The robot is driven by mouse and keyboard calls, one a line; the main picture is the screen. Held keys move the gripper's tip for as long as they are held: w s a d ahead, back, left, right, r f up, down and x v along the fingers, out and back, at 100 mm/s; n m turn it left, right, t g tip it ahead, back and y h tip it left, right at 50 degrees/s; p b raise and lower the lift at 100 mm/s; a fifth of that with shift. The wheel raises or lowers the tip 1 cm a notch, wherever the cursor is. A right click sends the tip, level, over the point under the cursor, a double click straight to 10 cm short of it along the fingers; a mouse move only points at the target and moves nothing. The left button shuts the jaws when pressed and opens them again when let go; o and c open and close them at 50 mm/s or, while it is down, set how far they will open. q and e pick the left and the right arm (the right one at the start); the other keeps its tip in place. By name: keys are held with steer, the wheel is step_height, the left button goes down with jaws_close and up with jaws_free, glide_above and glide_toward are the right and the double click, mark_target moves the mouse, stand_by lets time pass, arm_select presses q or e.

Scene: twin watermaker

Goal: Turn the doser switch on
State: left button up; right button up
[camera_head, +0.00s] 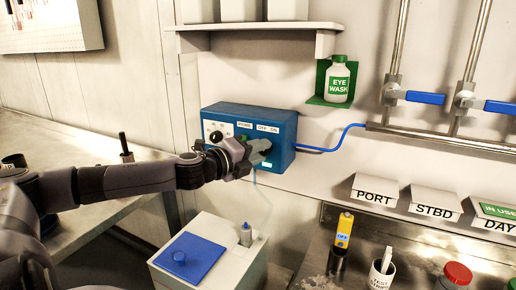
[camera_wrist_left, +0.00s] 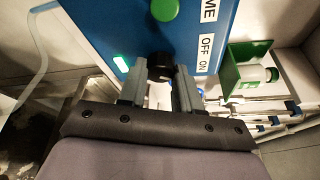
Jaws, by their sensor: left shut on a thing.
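The blue doser box (camera_head: 225,112) is on the back wall, with PRIME, OFF and ON labels along its upper front. A small lit green indicator (camera_head: 267,165) shows low on its face. My left gripper (camera_head: 265,146) is at the right part of the front, under the OFF and ON labels. In the left wrist view its fingers are shut on the black doser switch (camera_wrist_left: 159,65), close to the OFF label (camera_wrist_left: 206,46). Which way the switch points cannot be told. A green button (camera_wrist_left: 165,9) is beside it, clear of the fingers. My right gripper is not in view.
A green eye wash holder (camera_head: 331,100) with a bottle is to the right of the box. A shelf (camera_head: 255,26) is above. A white container with a blue lid (camera_head: 189,257) stands below. Pipes with blue valve handles (camera_head: 425,97) are at the right.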

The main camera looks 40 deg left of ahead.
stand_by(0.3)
arm_select(q)
steer(key=o, duration=1)
steer(key=shift+o, duration=0.2)
steer(key=shift+s, duration=0.15)
